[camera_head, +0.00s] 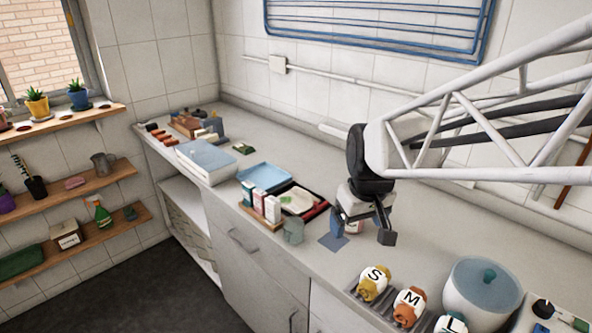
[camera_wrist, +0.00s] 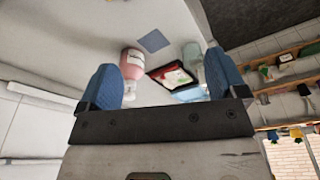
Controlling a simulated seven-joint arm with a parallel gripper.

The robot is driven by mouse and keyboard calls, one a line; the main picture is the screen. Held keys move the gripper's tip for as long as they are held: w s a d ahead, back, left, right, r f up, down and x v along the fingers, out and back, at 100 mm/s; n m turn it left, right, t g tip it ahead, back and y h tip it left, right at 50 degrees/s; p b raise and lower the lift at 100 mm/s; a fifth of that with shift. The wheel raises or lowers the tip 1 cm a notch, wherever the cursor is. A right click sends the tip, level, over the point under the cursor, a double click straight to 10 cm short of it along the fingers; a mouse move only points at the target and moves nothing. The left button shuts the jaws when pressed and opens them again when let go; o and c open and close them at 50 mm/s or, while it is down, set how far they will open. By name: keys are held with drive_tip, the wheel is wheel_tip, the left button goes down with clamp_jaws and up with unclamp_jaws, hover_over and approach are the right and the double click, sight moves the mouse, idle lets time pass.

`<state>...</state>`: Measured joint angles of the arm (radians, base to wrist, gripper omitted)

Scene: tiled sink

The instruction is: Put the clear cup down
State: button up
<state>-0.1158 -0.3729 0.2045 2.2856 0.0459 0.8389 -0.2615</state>
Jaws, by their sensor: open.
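A clear, grey-green cup (camera_head: 293,231) stands upright on the counter, just left of a flat blue square (camera_head: 333,241) and apart from it. In the wrist view a pale see-through shape (camera_wrist: 192,55), probably the cup, shows partly behind the right finger, with the blue square (camera_wrist: 153,41) near the top. My gripper (camera_head: 364,226) is open above the counter, to the right of the cup and square. In the wrist view nothing sits between the blue-padded fingers of the gripper (camera_wrist: 165,80).
A pink-and-white bottle (camera_wrist: 132,64) stands close to my gripper. A dark red-rimmed tray (camera_head: 318,211), small cartons (camera_head: 272,208) and a blue tray (camera_head: 264,177) lie behind the cup. Labelled jars (camera_head: 374,282) and a large white pot (camera_head: 482,302) stand at the front right.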

drive_tip(key=w+a+f+n, duration=0.3)
drive_tip(key=w+a+f, duration=0.25)
drive_tip(key=w, duration=0.45)
drive_tip(key=n+g, duration=0.1)
drive_tip(key=n, duration=0.1)
hover_over(294, 231)
drive_tip(key=w, duration=0.2)
wheel_tip(294, 231, down, 6)
drive_tip(key=r, duration=0.1)
drive_tip(key=shift+w+d+f+y, duration=0.1)
drive_tip(key=shift+d+f+y, duration=0.15)
drive_tip(key=shift+y, duration=0.05)
drive_tip(key=shift+f, duration=0.15)
drive_tip(key=shift+w+a+f, duration=0.1)
drive_tip(key=shift+f, duration=1.05)
drive_tip(key=shift+f, duration=0.1)
drive_tip(key=shift+w+a+f, duration=0.15)
drive_tip(key=shift+w+f, duration=0.05)
drive_tip(key=shift+f, duration=1.05)
drive_tip(key=shift+w+a+f, duration=0.15)
drive_tip(key=shift+f, duration=1.1)
